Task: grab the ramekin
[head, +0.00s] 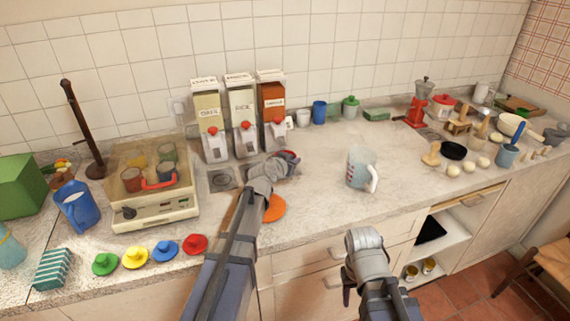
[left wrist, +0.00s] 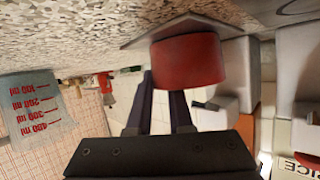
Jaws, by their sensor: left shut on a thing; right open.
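The red ramekin (left wrist: 187,62) is a short round cup. In the left wrist view, which is upside down, it sits at the tips of my left gripper (left wrist: 162,75), with a flat grey plate against its base. My left gripper is shut on it. In the head view only a bit of the ramekin (head: 291,155) shows past my left gripper (head: 284,161), in front of the dispenser with the orange-brown box; my wrist hides the rest. My right gripper (head: 347,288) is open and empty, low in front of the counter.
Three dispensers (head: 245,139) stand along the wall. A measuring jug (head: 360,168) stands to the right, with free counter around it. A cream appliance (head: 155,212) with several cups is at the left, several coloured lids (head: 194,244) before it. An orange disc (head: 275,208) lies beside my left arm.

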